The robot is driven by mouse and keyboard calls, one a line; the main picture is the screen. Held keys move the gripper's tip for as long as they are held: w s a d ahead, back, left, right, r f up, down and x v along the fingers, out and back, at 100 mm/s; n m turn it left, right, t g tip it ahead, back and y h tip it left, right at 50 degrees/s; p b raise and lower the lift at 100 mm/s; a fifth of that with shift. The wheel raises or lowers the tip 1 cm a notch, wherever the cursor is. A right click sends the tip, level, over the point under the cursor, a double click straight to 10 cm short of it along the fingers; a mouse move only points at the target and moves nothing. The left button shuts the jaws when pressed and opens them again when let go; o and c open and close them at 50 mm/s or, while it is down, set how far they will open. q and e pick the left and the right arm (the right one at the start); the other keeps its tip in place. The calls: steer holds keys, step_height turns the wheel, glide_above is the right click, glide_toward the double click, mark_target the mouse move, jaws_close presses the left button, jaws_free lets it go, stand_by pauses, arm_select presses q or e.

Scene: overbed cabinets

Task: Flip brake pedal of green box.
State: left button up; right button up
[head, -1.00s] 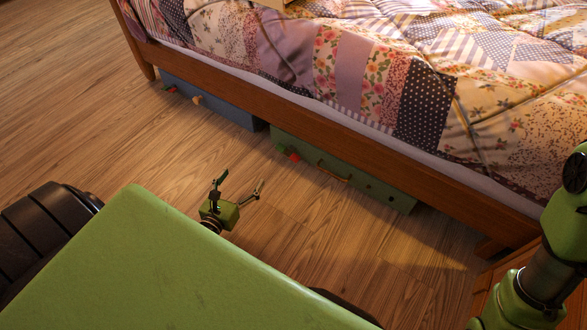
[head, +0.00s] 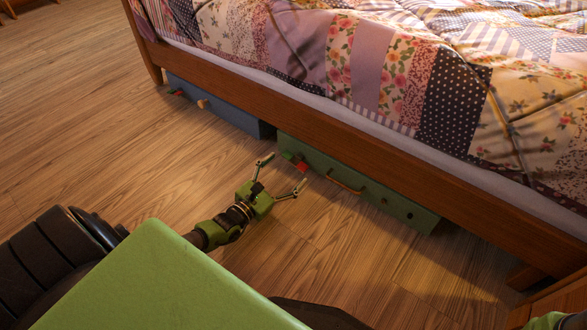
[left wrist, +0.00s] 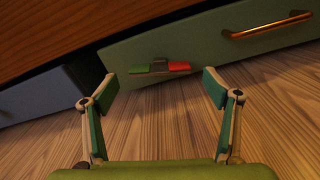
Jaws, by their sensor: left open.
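The green box (head: 362,181) sits under the bed with its front facing me; it also shows in the left wrist view (left wrist: 205,42). A small pedal (head: 296,161) with a red end and a green end is on the left part of its front. In the left wrist view the pedal (left wrist: 160,68) shows green at left, dark in the middle and red at right. My left gripper (head: 283,175) is open and empty, low over the floor just in front of the pedal. In the left wrist view the pedal lies beyond and between its fingertips (left wrist: 160,88).
A blue-grey box (head: 220,107) with its own small red part and a knob stands under the bed to the left. The wooden bed rail (head: 330,130) runs above both boxes. The green box has a brass handle (head: 345,181). The wood floor in front is clear.

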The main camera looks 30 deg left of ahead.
mark_target(292, 164)
arm_select(q)
steer(key=w, duration=0.1)
steer(key=w+b, duration=0.1)
steer(key=w, duration=0.1)
steer(key=shift+w+d+f, duration=0.15)
steer(key=shift+w, duration=0.4)
steer(key=c, duration=1.1)
steer(key=shift+c, duration=0.2)
steer(key=shift+n, duration=2.8)
